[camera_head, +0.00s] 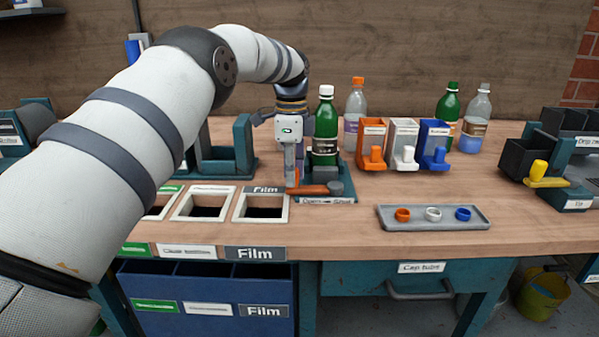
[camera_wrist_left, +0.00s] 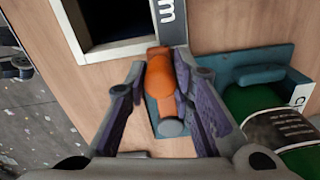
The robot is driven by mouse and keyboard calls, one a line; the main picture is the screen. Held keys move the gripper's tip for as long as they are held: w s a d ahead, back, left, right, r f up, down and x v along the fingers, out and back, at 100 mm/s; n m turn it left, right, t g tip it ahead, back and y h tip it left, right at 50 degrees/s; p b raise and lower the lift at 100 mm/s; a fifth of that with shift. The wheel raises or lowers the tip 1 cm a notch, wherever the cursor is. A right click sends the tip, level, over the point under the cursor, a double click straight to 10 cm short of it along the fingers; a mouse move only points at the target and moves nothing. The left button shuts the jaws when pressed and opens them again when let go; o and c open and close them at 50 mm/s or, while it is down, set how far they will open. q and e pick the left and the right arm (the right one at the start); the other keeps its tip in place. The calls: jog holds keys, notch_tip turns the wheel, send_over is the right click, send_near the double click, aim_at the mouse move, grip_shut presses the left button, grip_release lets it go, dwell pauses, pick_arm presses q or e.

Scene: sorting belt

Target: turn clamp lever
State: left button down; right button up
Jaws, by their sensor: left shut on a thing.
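The clamp lever (camera_head: 310,190) has an orange handle and a grey round pivot, and lies pointing left in front of the teal clamp (camera_head: 351,188). A green bottle (camera_head: 325,118) with a white cap and dark label stands upright in the clamp. My left gripper (camera_head: 291,178) points down at the handle's left part and is shut on it. In the left wrist view the orange lever (camera_wrist_left: 160,75) lies between the two purple-padded fingers (camera_wrist_left: 162,95), beside the teal clamp (camera_wrist_left: 247,65). My right gripper is not in view.
Framed bench openings (camera_head: 261,191) lie left of the clamp, one labelled Film. A grey tray (camera_head: 433,225) with orange, white and blue rings sits at front right. Coloured dispensers (camera_head: 403,145) and more bottles (camera_head: 355,108) stand behind it. Bare wood lies right of the tray.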

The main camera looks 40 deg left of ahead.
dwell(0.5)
pick_arm(q)
jog(key=c, duration=1.4)
grip_release()
jog(key=shift+a+f, duration=0.1)
jog(key=shift+o, duration=0.2)
notch_tip(320, 180, up, 8)
jog(key=shift+f, duration=0.2)
